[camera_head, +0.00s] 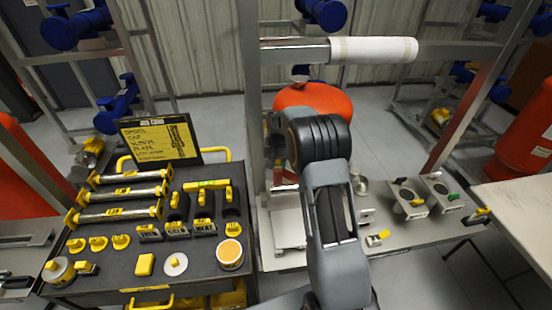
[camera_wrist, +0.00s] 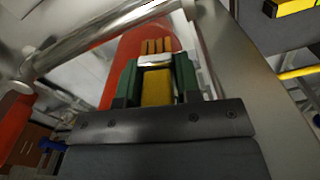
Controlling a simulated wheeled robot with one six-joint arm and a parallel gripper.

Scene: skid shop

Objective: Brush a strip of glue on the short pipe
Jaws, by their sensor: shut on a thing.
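My gripper (camera_wrist: 157,80), with green fingers, is shut on the yellow handle of a brush (camera_wrist: 157,90) in the wrist view. The brush has a metal band and orange-tan bristles (camera_wrist: 158,46) pointing away from me. A bare metal pipe (camera_head: 290,51) runs sideways from the upright frame in the head view, with a white sleeve (camera_head: 375,50) around its right part. A metal pipe also crosses the upper left of the wrist view (camera_wrist: 95,36); the bristles show apart from it. In the head view my arm hides the gripper and brush.
A dark cart (camera_head: 112,262) at left carries yellow-ended tubes, tools and an open can (camera_head: 231,254) with orange contents. A sign (camera_head: 158,139) stands behind it. The grey upright (camera_head: 250,110) is close to my arm. A red tank (camera_head: 312,100) stands behind. A low bench (camera_head: 415,238) is at right.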

